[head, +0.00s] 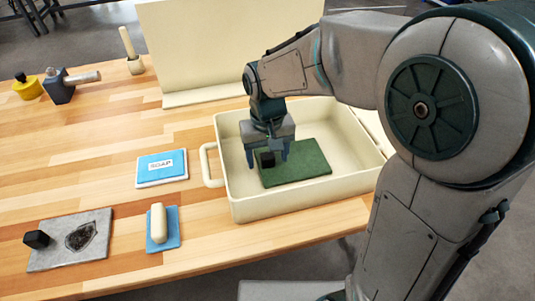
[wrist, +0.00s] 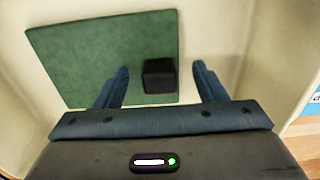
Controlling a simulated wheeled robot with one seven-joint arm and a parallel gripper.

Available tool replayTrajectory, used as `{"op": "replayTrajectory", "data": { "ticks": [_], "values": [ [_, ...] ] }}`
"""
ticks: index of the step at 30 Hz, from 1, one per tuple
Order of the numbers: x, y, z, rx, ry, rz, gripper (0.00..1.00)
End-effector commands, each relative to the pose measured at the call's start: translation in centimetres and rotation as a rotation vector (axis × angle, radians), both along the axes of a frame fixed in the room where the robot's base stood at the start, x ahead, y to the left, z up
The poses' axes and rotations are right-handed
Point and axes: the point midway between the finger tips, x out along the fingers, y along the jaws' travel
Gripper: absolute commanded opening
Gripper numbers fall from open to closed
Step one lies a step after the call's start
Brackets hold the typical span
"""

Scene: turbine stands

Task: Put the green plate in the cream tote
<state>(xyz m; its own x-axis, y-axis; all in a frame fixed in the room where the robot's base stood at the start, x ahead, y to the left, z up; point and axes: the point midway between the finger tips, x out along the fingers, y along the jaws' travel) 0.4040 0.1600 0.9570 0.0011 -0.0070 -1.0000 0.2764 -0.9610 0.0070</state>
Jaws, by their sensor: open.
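The green plate (head: 305,165) lies inside the cream tote (head: 290,204), apparently flat on its floor. A small black block (head: 267,159) stands on the plate near its left end. My gripper (head: 268,158) is inside the tote over that end, with its fingers apart on either side of the block. In the wrist view the green plate (wrist: 105,60) fills much of the tote floor, and the black block (wrist: 159,76) sits between the open fingertips (wrist: 160,80). I cannot see any finger touching the block.
A cream panel (head: 205,45) stands behind. A hammer-like tool (head: 62,86) and yellow item (head: 27,88) sit far left.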

Motion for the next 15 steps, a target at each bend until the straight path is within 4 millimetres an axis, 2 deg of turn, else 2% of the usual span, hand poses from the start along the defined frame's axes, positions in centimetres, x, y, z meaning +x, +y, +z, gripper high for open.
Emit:
{"op": "replayTrajectory", "data": {
  "ticks": [15],
  "values": [
    [0.0, 0.0, 4.5, 0.001, -0.002, 0.0, 0.64]
  ]
}}
